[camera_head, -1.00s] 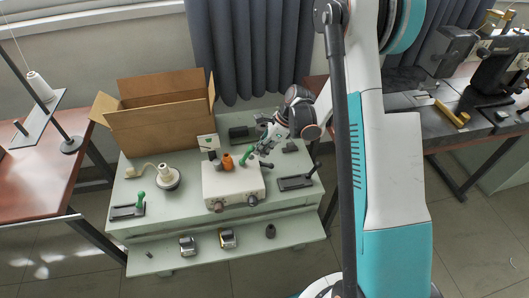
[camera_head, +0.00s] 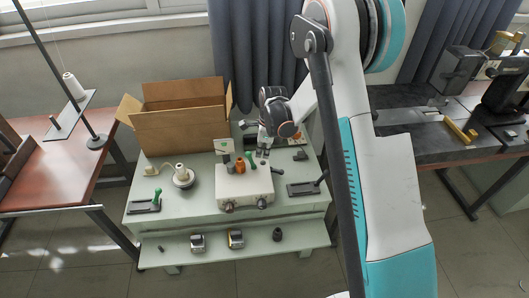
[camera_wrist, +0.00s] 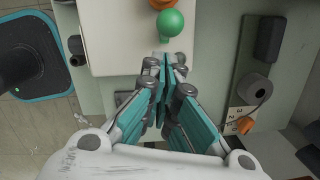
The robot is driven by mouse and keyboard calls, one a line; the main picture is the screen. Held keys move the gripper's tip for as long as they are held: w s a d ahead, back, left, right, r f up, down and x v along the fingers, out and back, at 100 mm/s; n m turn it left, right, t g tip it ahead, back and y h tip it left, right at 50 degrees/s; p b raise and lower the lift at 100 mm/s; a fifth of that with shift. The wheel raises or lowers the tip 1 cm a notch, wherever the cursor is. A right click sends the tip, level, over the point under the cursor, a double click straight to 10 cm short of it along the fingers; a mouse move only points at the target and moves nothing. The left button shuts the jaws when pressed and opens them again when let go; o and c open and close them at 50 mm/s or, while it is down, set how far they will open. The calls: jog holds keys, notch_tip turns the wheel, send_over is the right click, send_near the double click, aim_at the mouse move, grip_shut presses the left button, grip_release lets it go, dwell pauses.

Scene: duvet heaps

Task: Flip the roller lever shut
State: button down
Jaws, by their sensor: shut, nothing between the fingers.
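A pale box-shaped unit (camera_head: 242,190) stands on the green workbench, with two dark knobs on its front. A green-knobbed lever (camera_head: 250,156) rises from its top, beside an orange part (camera_head: 240,165). I cannot tell for sure that this is the roller lever. My gripper (camera_head: 262,159) points down just right of the green knob. In the wrist view the green knob (camera_wrist: 170,22) lies just beyond my closed fingertips (camera_wrist: 166,62), seemingly apart from them. The fingers are together and empty. The lever's lower part is mostly hidden there.
A second green-handled device (camera_head: 156,199) and a cream spool (camera_head: 183,177) are at the bench's left. An open cardboard box (camera_head: 182,125) stands behind. A black-based device (camera_head: 302,189) lies right of the unit. Small metal parts rest on the lower front shelf (camera_head: 265,246).

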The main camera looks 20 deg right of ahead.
jog(key=shift+a+r, duration=0.1)
jog(key=shift+r, duration=0.1)
jog(key=shift+r+p, duration=0.35)
jog(key=shift+r, duration=0.25)
jog(key=s+d+r+p, duration=0.2)
jog(key=d+r+p, duration=0.1)
jog(key=r, duration=0.8)
jog(key=shift+d, duration=0.2)
